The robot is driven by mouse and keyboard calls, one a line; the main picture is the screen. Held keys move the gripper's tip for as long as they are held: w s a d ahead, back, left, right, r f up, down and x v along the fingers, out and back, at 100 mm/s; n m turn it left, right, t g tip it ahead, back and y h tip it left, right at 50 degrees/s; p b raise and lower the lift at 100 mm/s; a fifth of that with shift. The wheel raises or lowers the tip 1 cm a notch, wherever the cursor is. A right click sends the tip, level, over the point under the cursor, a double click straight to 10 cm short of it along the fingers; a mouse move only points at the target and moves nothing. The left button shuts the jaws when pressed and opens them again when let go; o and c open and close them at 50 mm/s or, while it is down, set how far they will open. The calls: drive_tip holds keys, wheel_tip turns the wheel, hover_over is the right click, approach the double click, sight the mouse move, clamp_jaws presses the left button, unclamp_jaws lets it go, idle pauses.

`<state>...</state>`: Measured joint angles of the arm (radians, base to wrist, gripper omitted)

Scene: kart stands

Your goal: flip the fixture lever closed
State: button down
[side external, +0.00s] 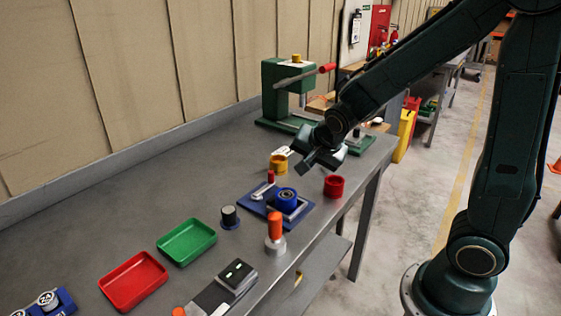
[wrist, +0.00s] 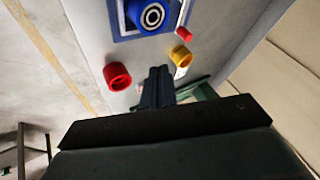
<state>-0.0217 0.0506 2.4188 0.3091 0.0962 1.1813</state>
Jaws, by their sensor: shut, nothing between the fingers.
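The fixture is a blue base plate (side external: 306,212) on the bench, holding a blue round part (side external: 286,195) with a dark ringed centre. The round part also shows at the top of the wrist view (wrist: 150,16). A lever with a red grip (side external: 270,177) stands up at the fixture's far left corner. The grip shows as a red cylinder in the wrist view (wrist: 184,34). My gripper (side external: 304,168) is shut and empty, above the bench just behind the fixture. Its closed fingers show in the wrist view (wrist: 158,75), apart from the lever.
A yellow ring (side external: 278,163) and a red ring (side external: 333,187) stand close to the fixture. An orange-topped post (side external: 275,229) is in front. A green press (side external: 284,90) stands behind. Green (side external: 187,241) and red (side external: 134,281) trays lie left, with bare bench beyond.

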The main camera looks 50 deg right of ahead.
drive_tip(key=shift+w+d+f, duration=0.1)
drive_tip(key=shift+w+f, duration=0.05)
drive_tip(key=shift+f, duration=0.05)
drive_tip(key=shift+f, duration=0.1)
idle(0.4)
drive_tip(key=shift+x, duration=3.15)
drive_tip(key=x, duration=0.3)
drive_tip(key=shift+w+d+f, duration=0.15)
drive_tip(key=shift+w, duration=0.05)
drive_tip(key=w, duration=0.2)
drive_tip(key=shift+w+a, duration=0.25)
drive_tip(key=shift+w, duration=0.1)
drive_tip(key=shift+w+a, duration=0.1)
drive_tip(key=shift+w, duration=0.5)
